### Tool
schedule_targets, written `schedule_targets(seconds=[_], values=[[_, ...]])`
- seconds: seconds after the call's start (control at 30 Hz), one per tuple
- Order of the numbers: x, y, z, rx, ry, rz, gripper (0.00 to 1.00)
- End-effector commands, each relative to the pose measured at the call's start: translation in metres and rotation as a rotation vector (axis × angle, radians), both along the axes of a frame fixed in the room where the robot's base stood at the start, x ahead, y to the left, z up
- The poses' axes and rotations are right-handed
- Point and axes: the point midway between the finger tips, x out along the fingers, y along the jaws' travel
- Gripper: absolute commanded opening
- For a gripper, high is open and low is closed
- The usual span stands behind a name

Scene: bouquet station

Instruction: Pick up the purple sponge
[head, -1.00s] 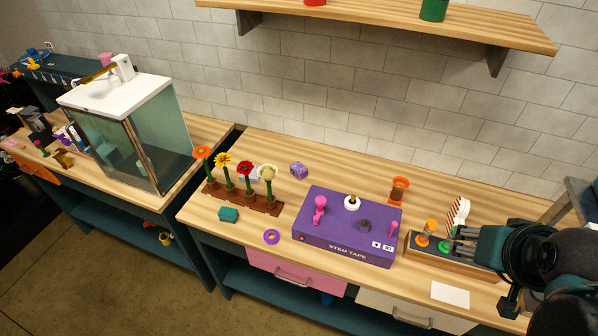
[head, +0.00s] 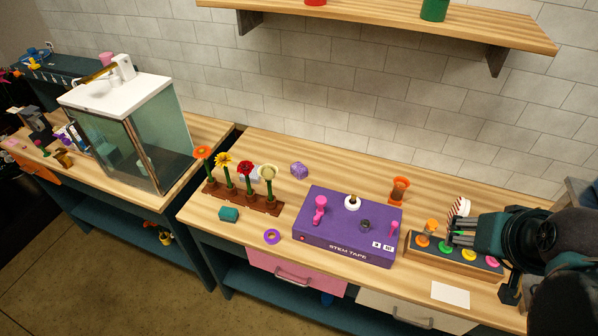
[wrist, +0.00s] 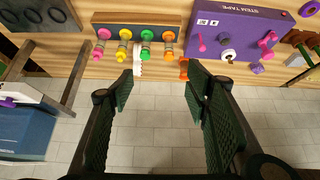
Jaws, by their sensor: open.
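The purple sponge (head: 299,170) appears to be the small purple block lying on the wooden table behind the purple stem tape box, just right of the flower row. In the wrist view it seems to be the small purple shape (wrist: 257,68) beyond the box. My gripper (head: 452,232) is at the right of the table, above the rack of coloured knobs and well to the right of the sponge. In the wrist view my gripper (wrist: 160,85) has its two fingers wide apart with nothing between them.
The purple stem tape box (head: 340,243) with upright knobs stands between my gripper and the sponge. An orange cup-like object (head: 399,190) stands behind it. The flower holder (head: 268,207) is close left of the sponge. A wooden shelf (head: 380,22) overhangs the back wall.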

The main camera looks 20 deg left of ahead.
Motion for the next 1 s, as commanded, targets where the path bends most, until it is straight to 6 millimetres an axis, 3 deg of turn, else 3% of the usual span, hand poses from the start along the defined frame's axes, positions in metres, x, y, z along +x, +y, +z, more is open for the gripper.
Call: schedule_targets(seconds=[0.4,1.0], values=[[0.054,0.032,0.022,-0.026,0.064,0.100,0.48],[0.140,0.094,0.033,-0.070,0.160,0.254,0.48]])
